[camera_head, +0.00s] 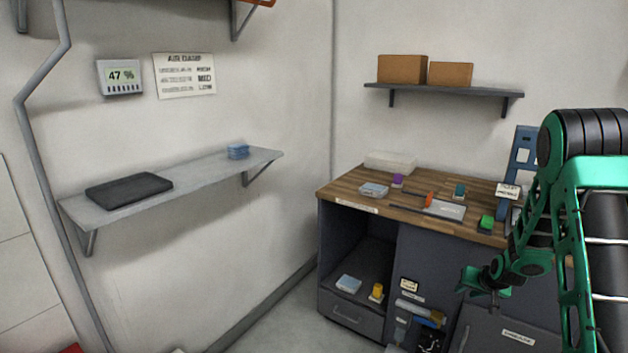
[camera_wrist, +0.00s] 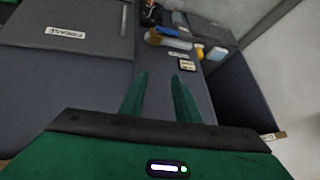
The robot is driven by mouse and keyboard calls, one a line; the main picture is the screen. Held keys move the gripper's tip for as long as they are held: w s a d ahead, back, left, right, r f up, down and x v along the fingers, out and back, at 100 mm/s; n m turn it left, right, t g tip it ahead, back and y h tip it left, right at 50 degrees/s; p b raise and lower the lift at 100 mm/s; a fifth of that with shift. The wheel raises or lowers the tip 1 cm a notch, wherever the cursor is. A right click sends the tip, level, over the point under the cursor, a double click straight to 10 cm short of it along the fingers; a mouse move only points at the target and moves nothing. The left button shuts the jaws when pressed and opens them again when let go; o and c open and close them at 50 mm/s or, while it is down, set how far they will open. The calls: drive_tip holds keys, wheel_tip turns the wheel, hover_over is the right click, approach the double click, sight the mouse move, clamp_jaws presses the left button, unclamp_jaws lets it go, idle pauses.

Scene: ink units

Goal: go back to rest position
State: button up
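My gripper (camera_head: 487,290) shows at the lower right of the head view, at the end of my green and black arm. It hangs in front of the dark cabinet (camera_head: 466,262), below the worktop's front edge. In the wrist view its two green fingers (camera_wrist: 160,82) stand apart with nothing between them. The gripper is open and empty. Past the fingers lie the cabinet's front and its open compartments, seen at an angle.
The wooden worktop (camera_head: 335,190) carries small coloured blocks, a clear box (camera_head: 374,190) and a grey plate (camera_head: 445,210). A wall shelf (camera_head: 215,178) holds a black pad (camera_head: 129,190). Two cardboard boxes stand on the high shelf (camera_head: 445,91). The floor left of the cabinet is clear.

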drive_tip(key=s+a+r+g, duration=0.1)
drive_tip(key=s+r+g, duration=0.3)
drive_tip(key=s+r, duration=1.5)
drive_tip(key=s+a+r+g, duration=0.1)
drive_tip(key=s+a+r, duration=0.1)
drive_tip(key=s, duration=1.1)
drive_tip(key=s+a+r+m+g, duration=0.1)
drive_tip(key=s+a, duration=0.4)
drive_tip(key=s, duration=0.9)
drive_tip(key=shift+s+r+m+g+y, duration=0.3)
drive_tip(key=shift+r+g+y, duration=0.1)
drive_tip(key=shift+r+g, duration=0.25)
drive_tip(key=shift+f, duration=0.1)
